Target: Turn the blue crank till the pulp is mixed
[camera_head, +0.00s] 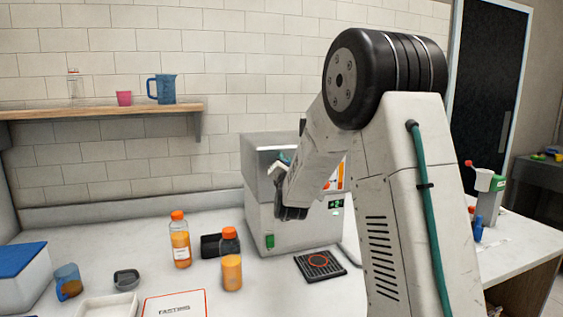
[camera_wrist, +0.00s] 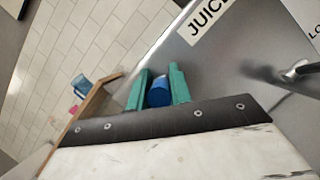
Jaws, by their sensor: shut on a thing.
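The juicer (camera_head: 262,157) is a white and grey box on the counter, with a green display on its front. My gripper (camera_wrist: 158,84) has two teal fingers closed on a blue crank knob (camera_wrist: 158,97), one finger on each side, against the juicer's metal face in the wrist view. In the head view my gripper (camera_head: 284,160) is at the juicer's upper front. There my arm and gripper hide most of the crank. The pulp is not visible in either view.
A blue mug (camera_head: 68,283) and blue-lidded box (camera_head: 22,272) are at left. A shelf (camera_head: 110,111) is on the wall.

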